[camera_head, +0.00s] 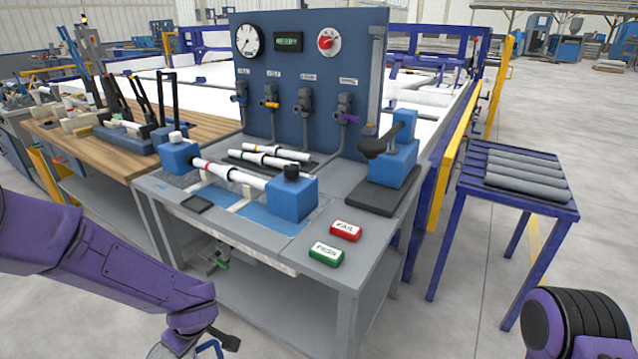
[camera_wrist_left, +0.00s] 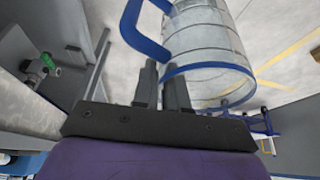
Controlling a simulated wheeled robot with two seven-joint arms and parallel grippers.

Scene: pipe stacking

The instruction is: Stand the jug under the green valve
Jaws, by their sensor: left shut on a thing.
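The jug (camera_wrist_left: 205,45) is clear with blue rims and a blue handle (camera_wrist_left: 138,30); it hangs off the floor in the left wrist view. My left gripper (camera_wrist_left: 163,78) is shut on the handle. In the head view only a bit of the jug's blue (camera_head: 211,349) shows at the bottom edge, below my left wrist. The green valve (camera_head: 221,263) is under the front of the bench, to the right of and beyond my left gripper; it also shows at the left of the wrist view (camera_wrist_left: 47,60). My right gripper is out of view.
The test bench (camera_head: 350,285) stands in front, with a lower shelf (camera_head: 270,310) beneath the valve. Its top carries a clamped pipe (camera_head: 232,172) and red (camera_head: 346,231) and green (camera_head: 326,253) buttons. A blue table (camera_head: 470,190) with grey pipes stands right, beyond open floor.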

